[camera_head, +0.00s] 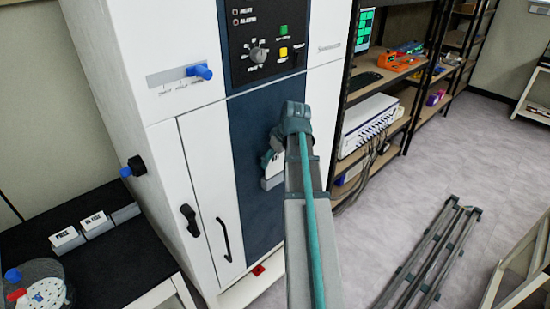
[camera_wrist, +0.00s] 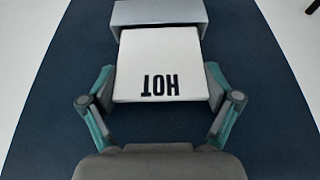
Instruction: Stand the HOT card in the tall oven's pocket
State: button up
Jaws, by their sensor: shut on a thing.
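The white HOT card (camera_wrist: 158,60) is between my gripper's fingers (camera_wrist: 159,84) in the wrist view, its lettering upside down there. My gripper is shut on the card's sides. The card's far edge meets the grey pocket (camera_wrist: 160,13) on the dark blue oven panel; how deep it sits inside, I cannot tell. In the head view, the card (camera_head: 267,159) shows partly beside my gripper (camera_head: 280,140), just above the pocket (camera_head: 271,182). My wrist hides much of the card and the fingers there. The tall white oven (camera_head: 206,150) carries the blue panel.
A black bench (camera_head: 100,255) at left holds the FREE card (camera_head: 65,238), the IN USE card (camera_head: 95,222) and a round device (camera_head: 45,290). Shelves (camera_head: 365,170) stand close at right.

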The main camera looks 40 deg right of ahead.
jog(key=shift+f+b, duration=0.65)
jog(key=shift+f, duration=0.85)
jog(key=o, duration=1.2)
jog(key=shift+r, duration=0.15)
jog(key=p+v, duration=0.4)
jog(key=v, duration=0.3)
jog(key=shift+p, duration=0.35)
dwell(0.8)
